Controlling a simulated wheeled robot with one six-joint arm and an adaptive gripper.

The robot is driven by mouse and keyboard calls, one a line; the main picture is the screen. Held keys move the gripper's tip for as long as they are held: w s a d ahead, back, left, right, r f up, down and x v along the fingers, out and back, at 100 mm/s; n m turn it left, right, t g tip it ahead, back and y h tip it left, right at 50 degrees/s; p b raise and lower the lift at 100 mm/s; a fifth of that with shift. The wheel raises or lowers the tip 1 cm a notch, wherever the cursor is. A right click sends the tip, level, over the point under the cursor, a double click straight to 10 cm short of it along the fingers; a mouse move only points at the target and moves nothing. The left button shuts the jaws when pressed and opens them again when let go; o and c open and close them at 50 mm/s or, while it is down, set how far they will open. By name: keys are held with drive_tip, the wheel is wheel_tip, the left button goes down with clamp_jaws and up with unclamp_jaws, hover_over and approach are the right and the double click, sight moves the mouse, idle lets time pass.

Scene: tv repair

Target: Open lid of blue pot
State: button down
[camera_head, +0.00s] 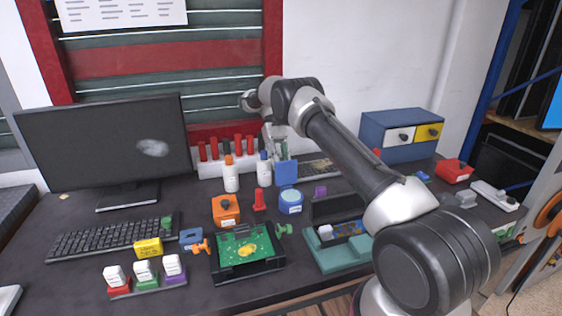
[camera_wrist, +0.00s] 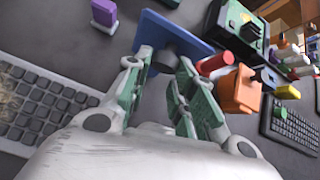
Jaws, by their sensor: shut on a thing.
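The round blue pot (camera_head: 291,203) stands on the table in the middle of the head view, with a pale label on its front and a lighter blue top. A flat square blue lid (camera_head: 286,173) stands steeply tilted just above and behind it; I cannot tell if they touch. In the wrist view, the lid (camera_wrist: 185,30) has a dark knob (camera_wrist: 166,56) at its middle. My gripper (camera_wrist: 160,75) is shut on this knob. In the head view the gripper (camera_head: 278,150) is partly hidden behind the lid. The pot is hidden in the wrist view.
A red tool (camera_head: 259,201) and an orange box (camera_head: 226,210) stand left of the pot, with a purple block (camera_head: 320,191) to the right. White bottles (camera_head: 231,176) stand behind. A green circuit board (camera_head: 245,250) lies in front.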

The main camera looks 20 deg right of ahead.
drive_tip(key=shift+s+d+f, duration=0.15)
drive_tip(key=shift+d, duration=0.15)
drive_tip(key=c, duration=1.2)
unclamp_jaws()
drive_tip(key=shift+d, duration=0.15)
drive_tip(key=shift+a, duration=0.2)
